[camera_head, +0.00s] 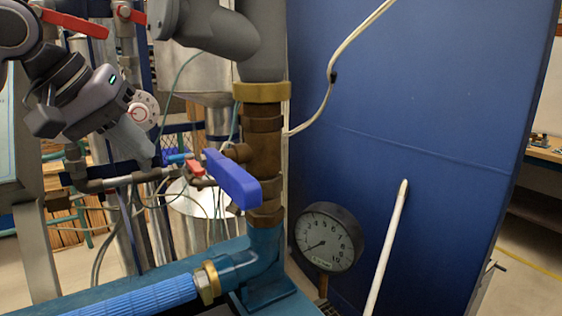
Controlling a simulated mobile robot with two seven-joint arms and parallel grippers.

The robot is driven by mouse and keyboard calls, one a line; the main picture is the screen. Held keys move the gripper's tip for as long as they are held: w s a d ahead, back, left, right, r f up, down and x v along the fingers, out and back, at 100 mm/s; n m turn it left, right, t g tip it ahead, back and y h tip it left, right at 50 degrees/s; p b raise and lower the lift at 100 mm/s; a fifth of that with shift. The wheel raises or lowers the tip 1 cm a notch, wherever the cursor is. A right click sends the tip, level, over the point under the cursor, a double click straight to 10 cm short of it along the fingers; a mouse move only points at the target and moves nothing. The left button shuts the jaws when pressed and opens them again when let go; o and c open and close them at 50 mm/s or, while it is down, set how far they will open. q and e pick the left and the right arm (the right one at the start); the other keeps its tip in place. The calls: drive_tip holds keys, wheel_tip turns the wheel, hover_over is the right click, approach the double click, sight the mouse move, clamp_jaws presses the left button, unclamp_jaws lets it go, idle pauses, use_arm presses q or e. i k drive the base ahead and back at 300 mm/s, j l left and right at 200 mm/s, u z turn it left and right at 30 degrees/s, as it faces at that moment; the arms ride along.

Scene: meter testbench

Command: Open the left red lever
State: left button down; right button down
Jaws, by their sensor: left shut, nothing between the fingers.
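A long red lever (72,22) lies nearly level at the upper left, on the pipework behind my left arm. A second red lever (131,14) is to its right, cut by the top edge. A small red handle (195,167) sits lower, on thin pipework beside the blue lever. My left gripper (147,158) comes in from the left and points down and right, its fingers shut and empty. Its tips are below the two upper levers and left of the small red handle. I cannot tell whether the tips touch the thin pipe behind them. My right gripper is out of view.
A large blue lever (233,180) juts from the brown vertical pipe (264,150). A pressure gauge (328,238) and a white rod (386,250) stand before the blue panel (430,110). A blue ribbed hose (135,298) runs along the bottom left.

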sight(69, 22)
drive_tip(key=k, duration=0.85)
